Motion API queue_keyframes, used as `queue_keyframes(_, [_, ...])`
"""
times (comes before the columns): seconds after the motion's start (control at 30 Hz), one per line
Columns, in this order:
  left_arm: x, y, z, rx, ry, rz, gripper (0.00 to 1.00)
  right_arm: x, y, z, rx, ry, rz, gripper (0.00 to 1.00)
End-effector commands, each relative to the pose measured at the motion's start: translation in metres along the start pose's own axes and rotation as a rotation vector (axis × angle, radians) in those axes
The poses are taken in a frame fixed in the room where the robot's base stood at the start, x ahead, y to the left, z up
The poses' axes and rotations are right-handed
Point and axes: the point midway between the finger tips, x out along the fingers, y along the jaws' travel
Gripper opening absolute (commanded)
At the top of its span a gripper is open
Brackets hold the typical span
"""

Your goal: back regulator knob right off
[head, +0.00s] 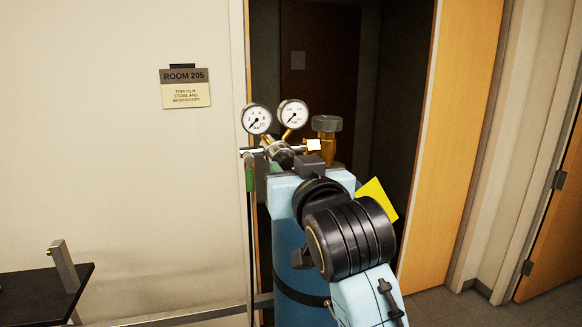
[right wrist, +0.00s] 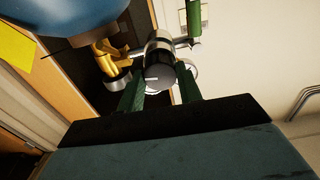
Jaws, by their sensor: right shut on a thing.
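The regulator (head: 283,153) has a silver body and sits on top of a blue gas cylinder (head: 288,250), with two round white gauges (head: 257,119) above it. In the right wrist view its knob (right wrist: 160,75) is dark and round with a small white mark on its face. My right gripper (head: 284,163) is at the front of the regulator. In the right wrist view its two green fingers (right wrist: 161,88) are shut on the knob, one on each side. In the head view my wrist and hand hide most of the knob. My left gripper is not in view.
A brass cylinder valve with a grey handwheel (head: 327,124) stands right of the gauges. A green fitting (head: 249,178) hangs left of the regulator. A yellow tag (head: 377,197) shows beside my arm. A dark tabletop (head: 40,297) is at lower left. A doorway is behind.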

Motion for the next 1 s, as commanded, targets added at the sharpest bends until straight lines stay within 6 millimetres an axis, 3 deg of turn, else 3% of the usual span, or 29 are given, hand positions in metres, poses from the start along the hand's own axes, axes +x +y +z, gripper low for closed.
queue_keyframes(0.07, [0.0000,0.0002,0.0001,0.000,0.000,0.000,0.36,0.0001,0.0006,-0.0002,-0.040,0.001,0.001,0.08])
queue_keyframes(0.63, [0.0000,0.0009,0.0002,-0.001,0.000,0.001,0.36,0.0003,0.0027,-0.0013,-1.649,-0.002,0.007,0.07])
queue_keyframes(0.77, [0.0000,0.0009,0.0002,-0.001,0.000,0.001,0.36,0.0001,0.0007,0.0005,-1.711,-0.002,0.000,0.07])
queue_keyframes(0.8, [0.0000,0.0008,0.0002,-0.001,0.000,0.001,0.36,0.0001,0.0006,0.0006,-1.709,-0.002,0.000,0.37])
queue_keyframes(0.93, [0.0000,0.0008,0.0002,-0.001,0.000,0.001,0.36,0.0001,0.0004,0.0004,-1.707,-0.002,0.000,0.54])
queue_keyframes(1.0, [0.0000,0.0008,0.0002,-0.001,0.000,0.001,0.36,0.0001,0.0003,0.0003,-1.706,-0.001,0.000,0.56])
